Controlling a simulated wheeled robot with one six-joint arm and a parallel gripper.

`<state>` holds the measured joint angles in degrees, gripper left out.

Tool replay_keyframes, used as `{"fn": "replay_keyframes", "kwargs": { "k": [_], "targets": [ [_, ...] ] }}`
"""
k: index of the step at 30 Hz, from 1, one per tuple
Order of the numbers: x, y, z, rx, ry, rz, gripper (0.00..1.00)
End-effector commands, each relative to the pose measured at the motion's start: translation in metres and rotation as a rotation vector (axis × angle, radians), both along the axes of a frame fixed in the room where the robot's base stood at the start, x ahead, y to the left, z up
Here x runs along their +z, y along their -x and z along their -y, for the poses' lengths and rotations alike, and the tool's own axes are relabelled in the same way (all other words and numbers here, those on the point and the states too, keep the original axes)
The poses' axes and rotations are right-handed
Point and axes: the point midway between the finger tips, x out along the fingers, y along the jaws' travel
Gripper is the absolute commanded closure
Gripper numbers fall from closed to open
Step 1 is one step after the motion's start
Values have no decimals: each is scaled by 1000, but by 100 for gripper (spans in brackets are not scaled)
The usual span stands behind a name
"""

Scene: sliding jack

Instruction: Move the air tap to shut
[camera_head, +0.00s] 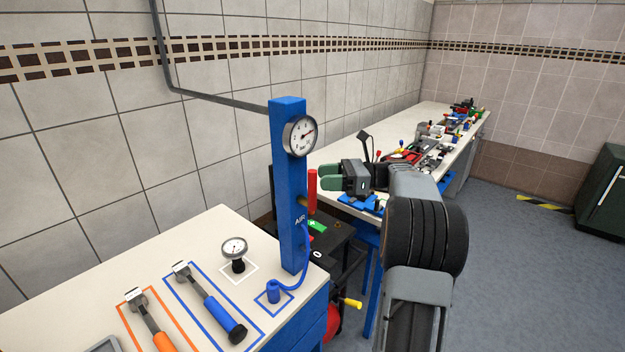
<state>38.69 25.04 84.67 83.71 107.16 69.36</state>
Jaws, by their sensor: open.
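The air tap is on the right side of a blue post (287,190) marked AIR. Its red lever (311,190) stands upright beside a small brass-coloured fitting (302,202). My gripper (330,178) has green fingertips pointing left and is open. In the picture the fingertips are just right of the red lever, level with its upper part. A small gap shows between them, and nothing is seen held. I cannot tell their distance in depth.
A round gauge (301,136) is on the post, and a blue hose (302,262) hangs from its base. The near bench (215,225) holds a smaller gauge (235,249), a blue-handled tool (212,305) and an orange-handled one (152,322). A cluttered long bench (437,112) stands behind my arm.

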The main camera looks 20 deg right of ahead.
Motion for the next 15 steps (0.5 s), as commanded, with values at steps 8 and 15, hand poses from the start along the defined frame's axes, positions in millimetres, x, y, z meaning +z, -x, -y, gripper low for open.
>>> {"fn": "replay_keyframes", "kwargs": {
  "k": [8,15],
  "targets": [
    [0,-11,-30,1,1,-1,50],
    [0,-13,-36,0,1,0,50]
  ]
}}
